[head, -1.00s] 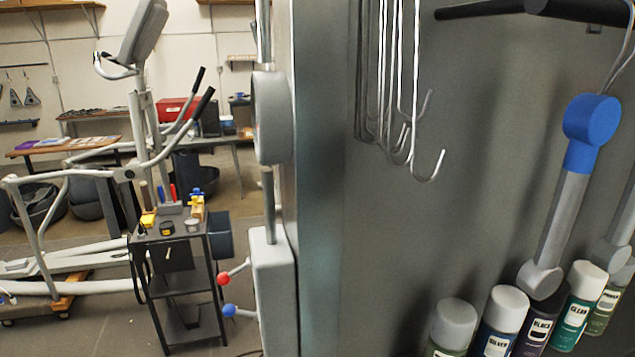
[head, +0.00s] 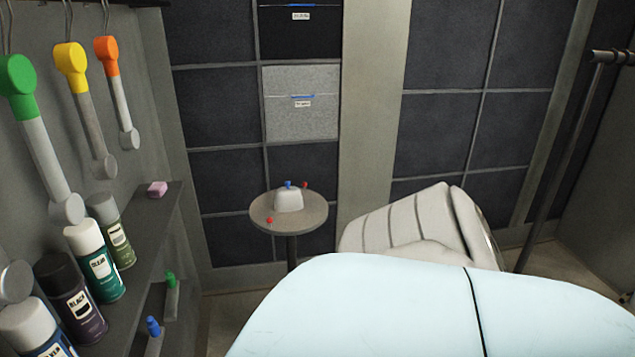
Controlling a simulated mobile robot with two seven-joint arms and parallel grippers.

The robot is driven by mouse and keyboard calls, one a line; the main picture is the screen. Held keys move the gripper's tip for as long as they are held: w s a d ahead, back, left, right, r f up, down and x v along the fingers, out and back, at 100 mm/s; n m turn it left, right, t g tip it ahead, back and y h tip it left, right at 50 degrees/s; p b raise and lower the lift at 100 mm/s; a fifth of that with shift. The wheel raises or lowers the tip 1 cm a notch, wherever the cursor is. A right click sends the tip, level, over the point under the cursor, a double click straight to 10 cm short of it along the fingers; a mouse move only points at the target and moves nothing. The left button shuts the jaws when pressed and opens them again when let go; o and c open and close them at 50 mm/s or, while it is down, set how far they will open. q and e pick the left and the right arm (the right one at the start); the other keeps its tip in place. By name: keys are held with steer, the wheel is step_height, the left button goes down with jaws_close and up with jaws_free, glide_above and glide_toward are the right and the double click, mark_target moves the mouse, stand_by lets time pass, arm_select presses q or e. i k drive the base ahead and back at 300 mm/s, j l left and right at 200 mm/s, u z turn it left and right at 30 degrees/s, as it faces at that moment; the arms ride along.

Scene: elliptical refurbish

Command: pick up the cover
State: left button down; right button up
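Neither of my grippers is in the head view. I cannot tell for sure which thing is the cover. A white ribbed shell (head: 400,226) stands right of centre, its lower part hidden. A large smooth pale blue shape (head: 400,310) with a dark seam fills the lower front and hides what is behind it; I cannot tell whether it is part of me. A small whitish domed piece (head: 288,200) sits on a round table (head: 262,222), with small red and blue knobs around it.
At left, spray cans (head: 97,262) and a pink block (head: 157,189) stand on a shelf (head: 150,225). Green, yellow and orange-topped grey arms (head: 85,110) hang above it. Dark panelled wall (head: 215,95) closes the back. A dark pole (head: 560,160) stands at right.

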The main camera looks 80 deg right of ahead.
mark_target(287, 198)
steer(key=z, duration=2.25)
steer(key=i+l+u, duration=0.1)
steer(key=u, duration=0.75)
steer(key=i+l+u, duration=0.25)
steer(key=l+u, duration=0.2)
steer(key=l, duration=0.15)
steer(key=i+l+u, duration=0.25)
steer(key=l+u, duration=0.1)
steer(key=l, duration=0.45)
steer(key=i+l, duration=0.1)
steer(key=l, duration=0.45)
steer(key=u, duration=0.05)
